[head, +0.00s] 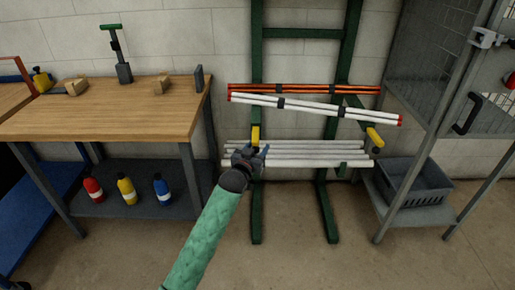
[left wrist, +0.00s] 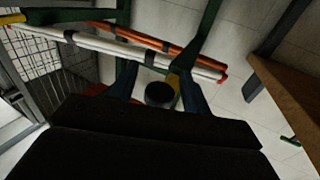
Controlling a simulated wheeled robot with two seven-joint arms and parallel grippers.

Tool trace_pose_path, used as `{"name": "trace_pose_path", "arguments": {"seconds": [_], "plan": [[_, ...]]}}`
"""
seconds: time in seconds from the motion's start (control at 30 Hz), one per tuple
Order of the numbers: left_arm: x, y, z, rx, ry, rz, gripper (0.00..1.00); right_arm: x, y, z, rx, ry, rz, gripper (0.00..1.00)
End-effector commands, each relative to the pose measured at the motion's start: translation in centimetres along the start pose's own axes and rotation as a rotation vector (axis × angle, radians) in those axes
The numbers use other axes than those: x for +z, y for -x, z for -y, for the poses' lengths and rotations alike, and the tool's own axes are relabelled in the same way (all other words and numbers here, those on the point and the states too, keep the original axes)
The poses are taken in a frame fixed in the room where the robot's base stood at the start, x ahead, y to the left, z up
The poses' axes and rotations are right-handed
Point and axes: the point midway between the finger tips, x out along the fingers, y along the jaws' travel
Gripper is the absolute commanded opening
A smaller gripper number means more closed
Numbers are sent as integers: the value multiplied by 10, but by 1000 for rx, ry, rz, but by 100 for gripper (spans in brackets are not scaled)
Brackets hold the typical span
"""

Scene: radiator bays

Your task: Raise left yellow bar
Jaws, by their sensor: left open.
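The left yellow bar (head: 255,133) stands upright at the left post of the green rack, beside the lower grey tubes. My left gripper (head: 250,155) is open just below and in front of it. In the left wrist view, a round black knob (left wrist: 160,95) lies between the open fingers, with a strip of the yellow bar (left wrist: 174,84) showing behind it. I cannot tell whether the fingers touch it. The right yellow bar (head: 375,137) slants outward at the rack's right side. My right gripper is not in view.
The green rack (head: 257,210) holds white tubes (head: 320,107), orange tubes (head: 310,90) and grey tubes (head: 310,153). A wooden workbench (head: 110,110) stands close on the left, a wire cage with a grey crate (head: 425,194) on the right. Floor before the rack is clear.

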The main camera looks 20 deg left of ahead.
Motion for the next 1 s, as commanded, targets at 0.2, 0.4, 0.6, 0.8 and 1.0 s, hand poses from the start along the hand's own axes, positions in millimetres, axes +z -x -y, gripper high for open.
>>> {"name": "trace_pose_path", "arguments": {"seconds": [0.2,0.4,0.6,0.8,1.0], "plan": [[0,-5,0,0,0,0,48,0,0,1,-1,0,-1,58],[0,-4,0,0,0,1,38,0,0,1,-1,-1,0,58],[0,-4,0,0,0,1,0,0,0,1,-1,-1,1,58],[0,-4,0,0,0,2,0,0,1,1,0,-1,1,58],[-3,-7,0,0,5,16,0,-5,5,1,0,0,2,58]]}}
